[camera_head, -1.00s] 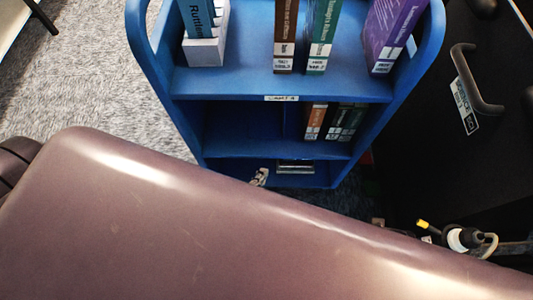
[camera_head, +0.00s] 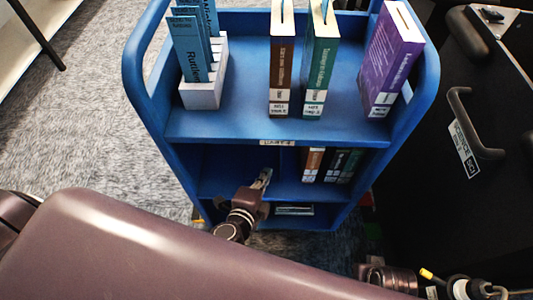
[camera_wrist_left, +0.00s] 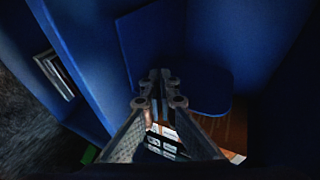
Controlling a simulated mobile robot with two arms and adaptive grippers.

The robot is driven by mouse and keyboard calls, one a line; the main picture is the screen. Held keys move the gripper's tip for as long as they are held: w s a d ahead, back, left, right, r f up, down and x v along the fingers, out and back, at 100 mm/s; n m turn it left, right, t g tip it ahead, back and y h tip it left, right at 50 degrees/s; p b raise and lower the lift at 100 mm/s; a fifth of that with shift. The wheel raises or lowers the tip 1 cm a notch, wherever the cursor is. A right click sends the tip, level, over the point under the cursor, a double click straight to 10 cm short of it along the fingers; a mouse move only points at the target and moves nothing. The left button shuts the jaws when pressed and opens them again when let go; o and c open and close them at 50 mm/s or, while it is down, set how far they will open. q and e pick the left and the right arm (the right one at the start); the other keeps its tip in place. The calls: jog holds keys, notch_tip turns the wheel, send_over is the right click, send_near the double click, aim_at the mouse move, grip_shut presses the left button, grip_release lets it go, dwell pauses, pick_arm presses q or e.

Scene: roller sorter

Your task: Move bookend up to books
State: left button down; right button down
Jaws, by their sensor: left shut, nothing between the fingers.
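My left gripper (camera_head: 265,177) reaches into the front of the cart's middle shelf, left of the books there. In the left wrist view its fingertips (camera_wrist_left: 160,76) are together and hold nothing. The bookend seems to be the blue rounded plate (camera_wrist_left: 208,92) beside and beyond the fingertips. It is the same blue as the cart, so I cannot tell whether they touch. In the head view I cannot make the bookend out. The middle-shelf books, one orange-brown (camera_head: 313,162) and dark green ones (camera_head: 340,165), stand upright to the right.
The blue cart (camera_head: 180,125) carries brown (camera_head: 282,62), green (camera_head: 321,65) and purple (camera_head: 392,58) books and a white pamphlet holder (camera_head: 203,92) on top. A dark cabinet (camera_head: 480,100) stands to the right. Carpet (camera_head: 90,110) lies open at the left.

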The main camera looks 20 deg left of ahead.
pick_arm(q)
send_over(267, 163)
jog(key=s, duration=0.1)
jog(key=shift+s+d+f, duration=0.15)
jog(key=shift+s+f, duration=0.05)
jog(key=shift+w+f, duration=0.1)
jog(key=shift+w, duration=0.4)
jog(key=shift+w+a, duration=0.15)
jog(key=shift+a, duration=0.05)
jog(key=shift+f+b, duration=0.5)
pick_arm(e)
jog(key=shift+w+r, duration=0.15)
jog(key=shift+r, duration=1.4)
